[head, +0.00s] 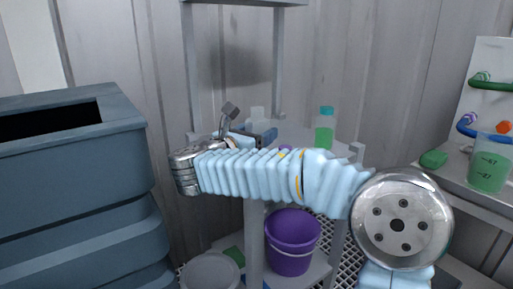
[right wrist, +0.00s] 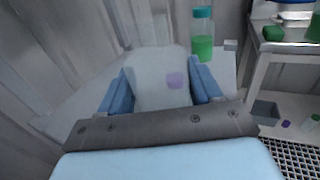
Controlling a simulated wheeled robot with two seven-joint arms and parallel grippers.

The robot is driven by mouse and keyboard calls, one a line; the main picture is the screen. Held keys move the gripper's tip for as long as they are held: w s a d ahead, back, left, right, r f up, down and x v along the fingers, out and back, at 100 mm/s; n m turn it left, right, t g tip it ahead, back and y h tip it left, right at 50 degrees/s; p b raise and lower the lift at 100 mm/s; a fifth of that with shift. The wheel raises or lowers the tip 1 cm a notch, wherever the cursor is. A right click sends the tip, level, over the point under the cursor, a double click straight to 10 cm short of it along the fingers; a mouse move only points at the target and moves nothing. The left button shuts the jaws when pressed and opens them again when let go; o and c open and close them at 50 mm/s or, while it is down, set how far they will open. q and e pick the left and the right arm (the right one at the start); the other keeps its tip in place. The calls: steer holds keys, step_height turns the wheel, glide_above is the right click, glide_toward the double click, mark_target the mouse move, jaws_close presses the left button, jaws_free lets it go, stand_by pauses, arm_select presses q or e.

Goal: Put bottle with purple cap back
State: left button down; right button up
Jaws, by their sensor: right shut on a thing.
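My right gripper (right wrist: 162,88) has its two blue fingers on either side of a pale translucent bottle (right wrist: 150,75) and is shut on it. A purple patch (right wrist: 175,80) shows at the bottle; I cannot tell whether it is its cap or something seen through it. In the head view the right gripper (head: 262,137) is over the grey shelf stand, with the pale bottle (head: 257,114) showing above its fingers. A small purple bit (head: 285,147) shows just above my sleeved right arm, which hides what lies below it. My left gripper is not in view.
A teal-capped bottle of green liquid (head: 324,128) stands on the shelf (head: 305,138), right of the gripper. A purple bucket (head: 291,240) is below. A grey bin (head: 75,170) stands left. A side table holds a beaker (head: 489,165). The wall is close behind.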

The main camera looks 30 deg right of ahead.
steer(key=f, duration=0.3)
steer(key=shift+w+f+b, duration=0.25)
steer(key=shift+f+b, duration=0.05)
steer(key=shift+b, duration=0.05)
steer(key=o, duration=1.2)
steer(key=shift+s+a, duration=0.1)
steer(key=v, duration=1.1)
steer(key=shift+s+a, duration=0.2)
steer(key=shift+a, duration=0.1)
steer(key=shift+r, duration=0.1)
